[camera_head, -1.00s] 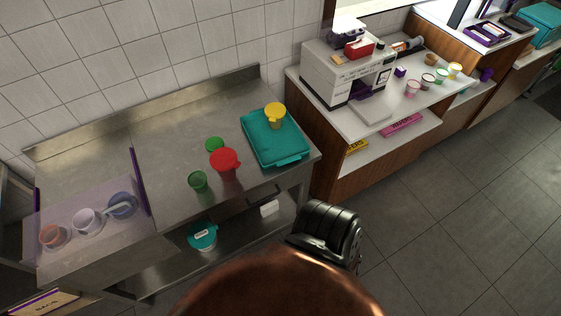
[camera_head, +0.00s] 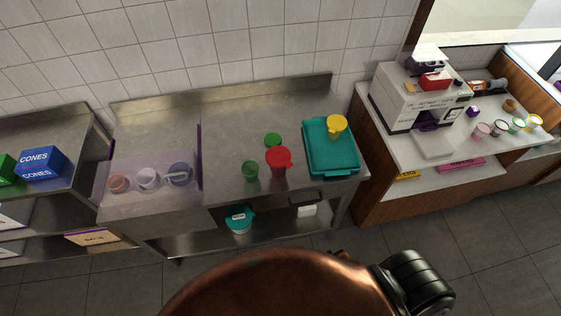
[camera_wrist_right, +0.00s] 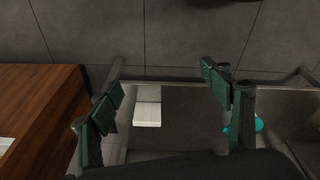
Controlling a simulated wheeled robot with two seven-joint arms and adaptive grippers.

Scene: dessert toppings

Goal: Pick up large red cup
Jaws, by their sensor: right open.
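The large red cup (camera_head: 278,163) stands upright on the steel table (camera_head: 225,180), near its front edge and left of a teal tray. My right gripper (camera_wrist_right: 165,95) is open and empty in the right wrist view, with its two green-padded fingers apart. Below it are the floor and a lower shelf with a white block (camera_wrist_right: 147,114). The red cup is not in the right wrist view. In the head view no gripper shows; a dark, rounded black part of mine is at the bottom right. My left gripper is not in view.
Green cups (camera_head: 250,171) and (camera_head: 272,140) stand close to the red cup. A teal tray (camera_head: 318,165) with a yellow cup (camera_head: 337,126) is at right. A clear guard covers tubs at left. A counter with a machine (camera_head: 415,100) stands further right.

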